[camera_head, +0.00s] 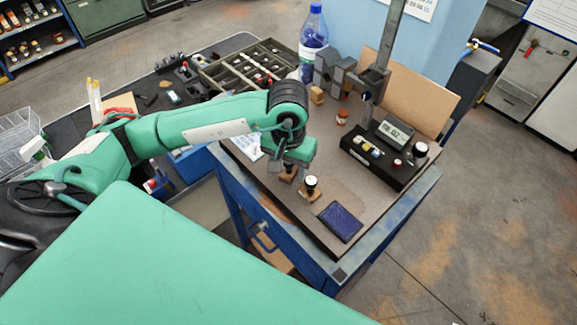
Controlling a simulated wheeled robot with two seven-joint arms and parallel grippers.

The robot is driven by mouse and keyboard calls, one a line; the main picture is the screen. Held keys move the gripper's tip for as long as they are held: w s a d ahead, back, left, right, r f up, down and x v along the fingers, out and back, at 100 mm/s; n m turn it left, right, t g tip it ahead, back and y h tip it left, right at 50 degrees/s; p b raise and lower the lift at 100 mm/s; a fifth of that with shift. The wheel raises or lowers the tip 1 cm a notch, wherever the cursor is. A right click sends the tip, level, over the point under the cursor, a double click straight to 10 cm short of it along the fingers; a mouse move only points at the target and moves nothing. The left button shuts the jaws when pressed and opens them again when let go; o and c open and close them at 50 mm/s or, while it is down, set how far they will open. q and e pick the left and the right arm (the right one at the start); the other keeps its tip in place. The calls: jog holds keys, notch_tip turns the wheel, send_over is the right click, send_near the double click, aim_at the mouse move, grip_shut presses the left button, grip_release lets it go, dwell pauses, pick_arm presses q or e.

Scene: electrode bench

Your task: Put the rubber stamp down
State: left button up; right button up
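My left gripper (290,166) points down over the near-left part of the bench top. A small brown wooden block, the base of a rubber stamp (287,177), shows directly beneath its fingers, and the gripper appears closed around the stamp's upper part, which is hidden. I cannot tell whether the base touches the bench. A second stamp-like piece (311,187), with a white-topped dark knob and a wooden base, stands upright just right of the gripper. A dark blue ink pad (340,222) lies nearer the bench's front edge. My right gripper is out of view.
A black instrument box with a display (385,153) and a metal post (377,75) stand at the right. White paper (247,146) lies left of the gripper. A compartment tray (250,66) and a blue bottle (313,42) are at the back. Bare bench top lies around the ink pad.

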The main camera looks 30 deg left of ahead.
pick_arm(q)
jog(key=shift+r+p, duration=0.25)
jog(key=shift+p, duration=0.05)
jog(key=shift+r+b, duration=0.1)
jog(key=shift+b, duration=0.2)
notch_tip(320, 180, up, 9)
jog(key=b, duration=0.3)
jog(key=shift+r, duration=0.2)
jog(key=shift+r+b, duration=0.35)
jog(key=shift+r, duration=0.75)
